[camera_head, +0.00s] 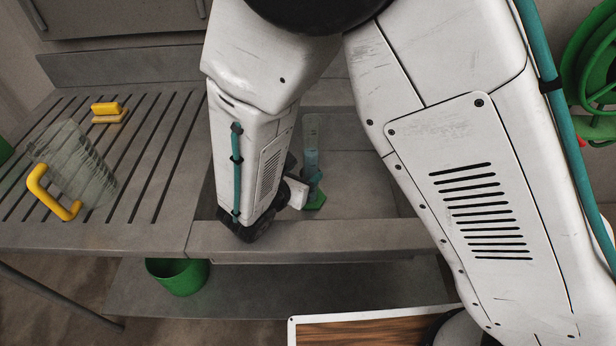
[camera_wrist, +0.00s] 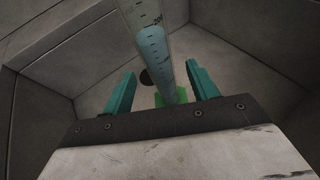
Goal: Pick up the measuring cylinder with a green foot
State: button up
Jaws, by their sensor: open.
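The measuring cylinder (camera_head: 311,150) stands upright in the sink basin in the head view, with its green foot (camera_head: 316,200) on the basin floor. It is clear and holds pale blue liquid; my arm hides part of it. My gripper (camera_wrist: 162,82) is open, with a finger on each side of the cylinder and visible gaps on both sides. In the head view my gripper (camera_head: 296,190) is beside the cylinder, mostly hidden by my wrist.
The sink basin (camera_head: 365,185) has walls around the cylinder and a front rim close to my wrist. A green bucket (camera_head: 178,277) is below.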

aim_at(307, 167)
jog(key=x, duration=0.5)
jog(key=shift+w+r, duration=0.2)
jog(key=shift+w, duration=0.1)
grip_shut()
